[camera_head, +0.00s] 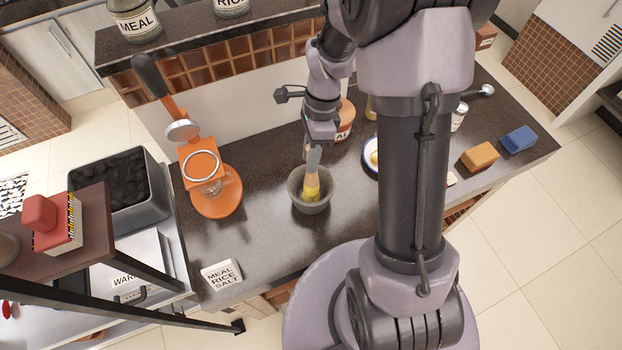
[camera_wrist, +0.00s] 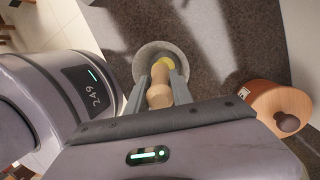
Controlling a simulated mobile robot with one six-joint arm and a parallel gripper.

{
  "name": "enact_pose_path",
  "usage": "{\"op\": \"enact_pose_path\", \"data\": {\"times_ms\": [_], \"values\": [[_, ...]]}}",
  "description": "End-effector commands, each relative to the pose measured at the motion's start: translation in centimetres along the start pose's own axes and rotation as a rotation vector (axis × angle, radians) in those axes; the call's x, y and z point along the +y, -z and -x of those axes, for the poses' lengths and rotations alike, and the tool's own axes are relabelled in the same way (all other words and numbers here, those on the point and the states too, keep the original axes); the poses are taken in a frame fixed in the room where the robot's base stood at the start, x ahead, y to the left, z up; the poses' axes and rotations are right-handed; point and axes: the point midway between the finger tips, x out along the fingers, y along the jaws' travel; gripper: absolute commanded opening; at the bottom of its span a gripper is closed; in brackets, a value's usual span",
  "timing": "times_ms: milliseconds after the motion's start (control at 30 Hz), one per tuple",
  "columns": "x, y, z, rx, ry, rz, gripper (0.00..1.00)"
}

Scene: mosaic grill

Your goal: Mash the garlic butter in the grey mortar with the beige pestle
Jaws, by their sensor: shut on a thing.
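The grey mortar (camera_head: 311,207) stands on the dark counter, and its rim also shows in the wrist view (camera_wrist: 144,60). Yellow garlic butter (camera_head: 311,194) shows inside it, and a bit of yellow shows in the wrist view (camera_wrist: 165,62). My gripper (camera_head: 313,160) is above the mortar, shut on the beige pestle (camera_wrist: 159,89). The pestle's lower end reaches into the mortar at the butter. Whether it presses on the mortar's floor is hidden.
An orange press (camera_head: 217,196) stands left of the mortar. A labelled orange jar (camera_head: 345,122) is close behind it, and a plate (camera_head: 369,155) is to the right, partly behind my arm. A label card (camera_head: 221,274) lies at front left.

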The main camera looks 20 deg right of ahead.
Motion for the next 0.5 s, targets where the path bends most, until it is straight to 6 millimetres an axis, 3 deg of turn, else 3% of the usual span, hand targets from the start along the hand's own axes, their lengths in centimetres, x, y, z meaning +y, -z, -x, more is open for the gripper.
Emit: {"op": "enact_pose_path", "data": {"times_ms": [267,500], "values": [[0.0,0.0,0.0,0.0,0.0,0.0,0.0],[-0.2,0.2,-1.2,0.0,0.0,0.0,0.0]]}}
